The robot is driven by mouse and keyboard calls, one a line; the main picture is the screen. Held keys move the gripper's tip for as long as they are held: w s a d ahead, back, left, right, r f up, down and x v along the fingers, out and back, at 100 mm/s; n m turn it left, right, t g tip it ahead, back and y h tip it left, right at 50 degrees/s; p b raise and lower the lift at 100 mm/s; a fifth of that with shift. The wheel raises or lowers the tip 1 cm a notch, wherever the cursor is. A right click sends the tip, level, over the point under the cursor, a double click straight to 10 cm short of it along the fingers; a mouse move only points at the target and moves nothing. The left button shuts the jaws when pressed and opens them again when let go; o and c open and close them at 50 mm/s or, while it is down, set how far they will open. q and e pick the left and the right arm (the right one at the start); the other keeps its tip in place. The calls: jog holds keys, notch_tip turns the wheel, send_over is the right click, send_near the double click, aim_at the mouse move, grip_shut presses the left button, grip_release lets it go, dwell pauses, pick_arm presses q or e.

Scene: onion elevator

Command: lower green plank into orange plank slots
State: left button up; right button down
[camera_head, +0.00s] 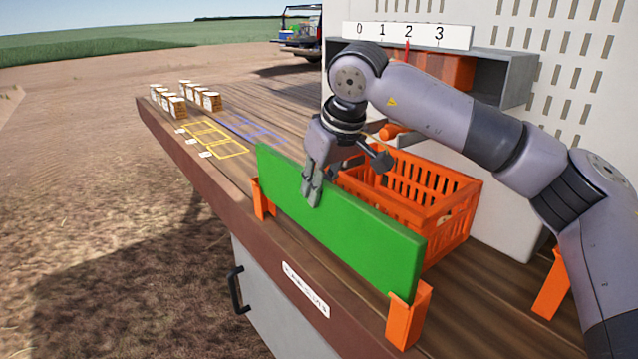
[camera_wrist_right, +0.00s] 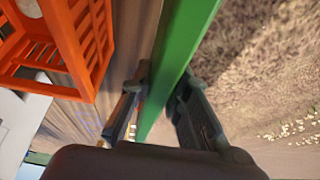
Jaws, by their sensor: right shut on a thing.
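The green plank (camera_head: 350,230) stands on its long edge along the front of the wooden table. My right gripper (camera_head: 311,192) is shut on its upper edge, with one finger on each face. The right wrist view shows the green plank (camera_wrist_right: 185,50) between the two fingers (camera_wrist_right: 158,105). Orange slot posts stand at the plank's two ends: the left orange slot (camera_head: 262,200) and the right orange slot (camera_head: 408,314). The plank's ends are at these slots; I cannot tell how deep they sit. My left gripper is not in view.
An orange crate (camera_head: 440,215) stands just behind the plank and also shows in the right wrist view (camera_wrist_right: 70,45). Several small boxes (camera_head: 172,104) stand at the far left of the table. Another orange post (camera_head: 551,290) is at the right. Yellow outlines (camera_head: 215,138) mark clear table.

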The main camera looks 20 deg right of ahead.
aim_at(319, 218)
jog(key=shift+f+b, duration=0.6)
jog(key=shift+f, duration=0.4)
jog(key=shift+f+b, duration=1.3)
jog(key=shift+f, duration=0.85)
jog(key=c, duration=1.5)
grip_release()
jog(key=shift+c, duration=0.2)
jog(key=shift+o, duration=0.5)
jog(key=shift+f, duration=0.1)
